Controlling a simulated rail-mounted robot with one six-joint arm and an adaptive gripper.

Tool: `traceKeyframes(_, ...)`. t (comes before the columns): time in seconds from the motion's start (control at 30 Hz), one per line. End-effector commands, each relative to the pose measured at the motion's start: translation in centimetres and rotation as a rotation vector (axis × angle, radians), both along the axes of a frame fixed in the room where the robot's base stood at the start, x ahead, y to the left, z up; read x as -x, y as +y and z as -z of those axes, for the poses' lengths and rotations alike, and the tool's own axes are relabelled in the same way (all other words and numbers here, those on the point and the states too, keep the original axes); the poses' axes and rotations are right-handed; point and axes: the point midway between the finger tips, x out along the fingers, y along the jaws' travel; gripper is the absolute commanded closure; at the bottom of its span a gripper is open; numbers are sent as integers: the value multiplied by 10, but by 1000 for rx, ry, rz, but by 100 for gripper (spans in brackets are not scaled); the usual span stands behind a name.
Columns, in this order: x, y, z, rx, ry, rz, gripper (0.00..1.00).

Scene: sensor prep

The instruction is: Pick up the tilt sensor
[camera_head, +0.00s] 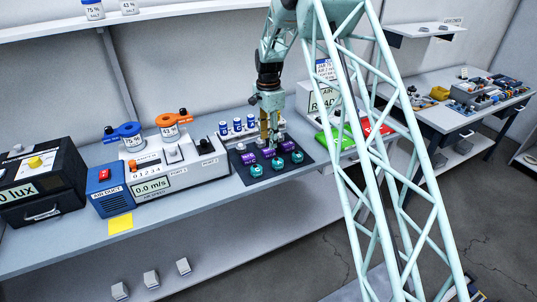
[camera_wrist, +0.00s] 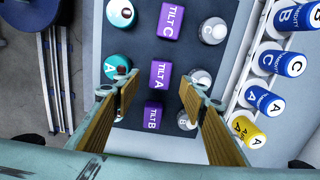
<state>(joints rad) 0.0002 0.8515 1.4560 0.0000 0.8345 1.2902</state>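Three purple tilt sensors stand in a row on a dark mat (camera_wrist: 136,45). In the wrist view they are labelled TILT C (camera_wrist: 171,20), TILT A (camera_wrist: 161,75) and TILT B (camera_wrist: 153,115). In the head view a purple sensor shows at the left (camera_head: 249,158), middle (camera_head: 269,153) and right (camera_head: 287,146) of the row; their labels are too small to read there. My gripper (camera_wrist: 156,90) is open with nothing between its fingers. It points down over the row, and TILT A and TILT B appear between the fingers. It also shows in the head view (camera_head: 268,142).
Teal round pieces (camera_wrist: 117,67) and silver round pieces (camera_wrist: 213,31) flank the purple row closely. A rack of blue-labelled vials (camera_wrist: 280,62), with one yellow vial (camera_wrist: 246,131), stands alongside.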

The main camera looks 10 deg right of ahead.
Motion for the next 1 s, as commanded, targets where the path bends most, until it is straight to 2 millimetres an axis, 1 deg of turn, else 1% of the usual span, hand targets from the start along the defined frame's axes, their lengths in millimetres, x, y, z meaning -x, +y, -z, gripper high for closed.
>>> traceKeyframes(0.1,0,0,10,0,1,0,61)
traceKeyframes(0.2,0,0,13,0,-1,0,61)
traceKeyframes(0.67,0,0,17,0,0,0,61)
traceKeyframes(0.77,0,0,23,0,1,0,61)
traceKeyframes(1.0,-1,-1,46,0,1,0,61)
